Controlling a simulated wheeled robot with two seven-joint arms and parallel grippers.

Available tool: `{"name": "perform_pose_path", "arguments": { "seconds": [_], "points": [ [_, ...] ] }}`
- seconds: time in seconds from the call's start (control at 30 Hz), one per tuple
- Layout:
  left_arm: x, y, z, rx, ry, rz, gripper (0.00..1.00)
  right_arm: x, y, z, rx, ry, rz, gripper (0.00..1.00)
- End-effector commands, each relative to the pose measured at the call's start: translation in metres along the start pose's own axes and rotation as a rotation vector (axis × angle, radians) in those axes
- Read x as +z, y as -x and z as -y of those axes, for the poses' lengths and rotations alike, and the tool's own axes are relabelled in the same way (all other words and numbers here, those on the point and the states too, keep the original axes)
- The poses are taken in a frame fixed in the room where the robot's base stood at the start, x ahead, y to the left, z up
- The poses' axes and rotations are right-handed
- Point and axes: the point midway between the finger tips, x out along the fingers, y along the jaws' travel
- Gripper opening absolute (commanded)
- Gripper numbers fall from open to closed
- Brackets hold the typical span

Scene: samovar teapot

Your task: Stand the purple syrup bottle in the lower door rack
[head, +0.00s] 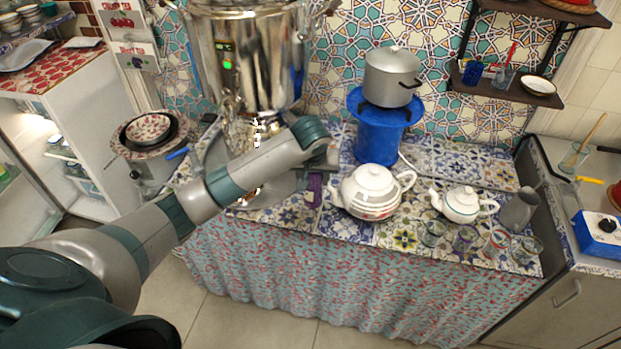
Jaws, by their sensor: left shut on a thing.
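The purple syrup bottle (315,189) is in my left gripper (318,172), at the tiled counter's front edge just left of the large white teapot. The gripper is shut on it and hides part of it. I cannot tell whether the bottle touches the counter. A white open-fronted cabinet, seemingly the fridge (88,130), stands at the left with small items on its shelves. I cannot make out the lower door rack clearly. My right gripper is not in view.
A large metal samovar (250,60) stands behind my left arm. The white teapot (372,190) is close to the bottle's right. A smaller teapot (461,204), several glasses and a grey jug (519,209) stand farther right. The floor (235,315) before the counter is clear.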

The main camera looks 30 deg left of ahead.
Motion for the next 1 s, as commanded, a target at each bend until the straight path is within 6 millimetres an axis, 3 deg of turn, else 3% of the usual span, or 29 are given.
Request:
{"name": "perform_pose_path", "arguments": {
  "seconds": [0.37,0.57,0.77,1.0],
  "points": [
    [-0.001,0.0,0.0,0.001,-0.001,-0.002,0.03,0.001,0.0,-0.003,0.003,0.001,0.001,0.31],
    [0.016,-0.001,-0.007,0.014,-0.034,-0.001,0.03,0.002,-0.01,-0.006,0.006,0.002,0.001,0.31],
    [0.066,0.0,-0.025,0.055,-0.134,0.0,0.03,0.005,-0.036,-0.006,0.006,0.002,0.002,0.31],
    [0.141,0.012,-0.041,0.118,-0.284,-0.001,0.03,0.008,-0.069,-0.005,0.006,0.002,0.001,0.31]
  ]
}}
